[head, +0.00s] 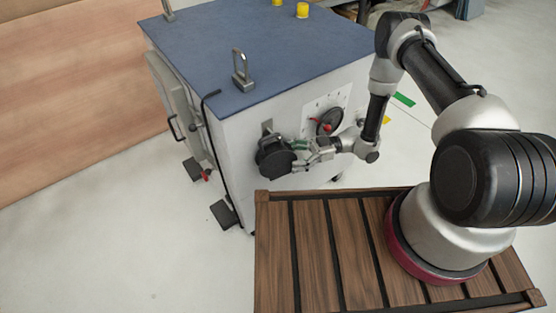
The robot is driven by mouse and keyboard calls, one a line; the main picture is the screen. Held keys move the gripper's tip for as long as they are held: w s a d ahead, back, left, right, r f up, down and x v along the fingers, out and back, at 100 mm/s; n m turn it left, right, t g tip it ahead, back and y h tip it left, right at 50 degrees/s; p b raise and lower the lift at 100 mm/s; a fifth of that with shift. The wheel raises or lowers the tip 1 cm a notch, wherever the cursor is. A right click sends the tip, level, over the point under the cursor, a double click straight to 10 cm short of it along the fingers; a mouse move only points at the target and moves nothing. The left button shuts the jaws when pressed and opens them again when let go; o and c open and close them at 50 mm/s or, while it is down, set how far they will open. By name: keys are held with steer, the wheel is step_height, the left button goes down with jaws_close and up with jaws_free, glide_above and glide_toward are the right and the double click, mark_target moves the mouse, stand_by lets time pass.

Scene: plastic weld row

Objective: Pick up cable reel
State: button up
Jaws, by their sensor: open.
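The cable reel looks to be the black round thing (273,158) at the front face of a white cabinet, near a small metal bracket. My gripper (299,155) is just right of it, with its fingers pointing left at its edge. The fingers are open; whether they touch the reel cannot be told at this size. The far side of the reel is hidden.
The white cabinet (236,148) has a blue top (270,50) with metal lifting loops and yellow caps (302,10). A dial with a red handle (328,122) sits close above my gripper. A black cable (213,150) hangs at the cabinet's left corner. Open floor (120,250) lies left.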

mark_target(281, 159)
steer(key=x, duration=0.4)
steer(key=shift+a, duration=0.15)
jaws_close()
